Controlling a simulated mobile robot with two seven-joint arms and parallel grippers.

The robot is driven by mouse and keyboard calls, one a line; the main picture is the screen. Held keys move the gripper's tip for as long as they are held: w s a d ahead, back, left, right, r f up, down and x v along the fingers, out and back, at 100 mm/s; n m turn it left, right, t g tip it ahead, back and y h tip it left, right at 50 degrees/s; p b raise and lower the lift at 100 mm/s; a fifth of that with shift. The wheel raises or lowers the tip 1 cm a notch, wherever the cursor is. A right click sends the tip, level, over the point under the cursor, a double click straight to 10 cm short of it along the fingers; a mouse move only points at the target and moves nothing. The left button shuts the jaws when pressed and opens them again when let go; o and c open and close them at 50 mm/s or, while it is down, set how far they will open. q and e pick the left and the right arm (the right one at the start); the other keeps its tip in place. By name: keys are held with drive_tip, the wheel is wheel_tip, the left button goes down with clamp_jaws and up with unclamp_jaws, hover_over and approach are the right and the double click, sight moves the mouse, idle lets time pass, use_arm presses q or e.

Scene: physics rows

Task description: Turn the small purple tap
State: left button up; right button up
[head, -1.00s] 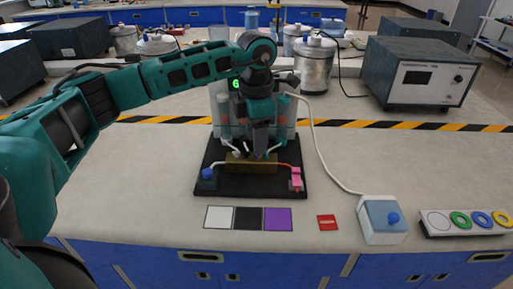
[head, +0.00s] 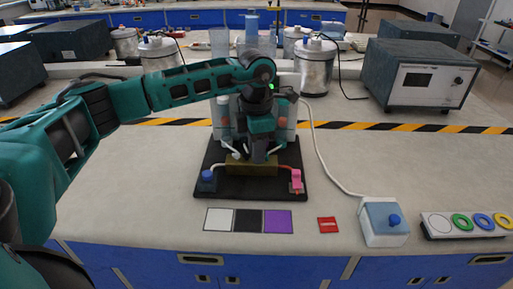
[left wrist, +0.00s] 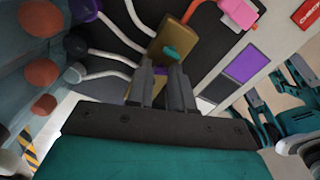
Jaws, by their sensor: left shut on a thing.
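My left gripper (head: 258,157) reaches down from above behind the brass-coloured block (head: 252,169) on the black board (head: 210,187). In the left wrist view, its fingertips (left wrist: 160,72) are close together beside the block. A bit of purple, the small purple tap (left wrist: 159,71), shows between the fingers. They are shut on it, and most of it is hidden. In the head view the gripper hides the tap. A teal tap (left wrist: 170,53) sticks out of the block just past the fingertips. My right gripper does not show.
A blue knob (head: 207,175) and a pink tap (head: 296,177) sit at the board's front corners. Upright tubes stand behind the gripper, with white hoses close by. White, black and purple (head: 278,221) squares lie in front. A blue-topped box (head: 383,217) stands right.

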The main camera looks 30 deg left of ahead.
use_arm(q)
clamp_jaws()
drive_tip(key=shift+m, duration=0.9)
drive_tip(key=m, duration=0.3)
drive_tip(key=shift+m, duration=0.4)
drive_tip(key=o, duration=0.8)
unclamp_jaws()
drive_tip(key=shift+c, duration=0.2)
